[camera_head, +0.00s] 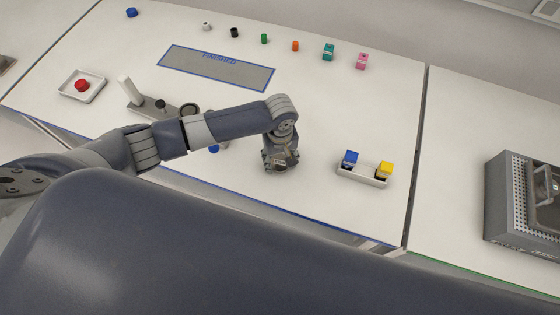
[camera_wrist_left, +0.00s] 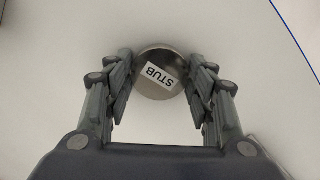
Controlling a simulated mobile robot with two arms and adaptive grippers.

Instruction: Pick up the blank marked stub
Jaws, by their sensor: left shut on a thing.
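The blank marked stub (camera_wrist_left: 150,90) is a round, metallic grey piece with a white label reading STUB, upside down in the left wrist view. It sits between the two fingers of my left gripper (camera_wrist_left: 160,78), one finger against each side. In the head view my left gripper (camera_head: 280,166) points down over the white table, left of the small tray; the gripper itself mostly hides the stub there. I cannot tell whether the stub touches the table. My right gripper is not in view.
A white tray (camera_head: 361,180) with a blue block (camera_head: 350,158) and a yellow block (camera_head: 384,170) stands right of the gripper. A FINISHED mat (camera_head: 218,72) lies farther back, with several small coloured pieces behind it. A grey fixture (camera_head: 150,107) stands left.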

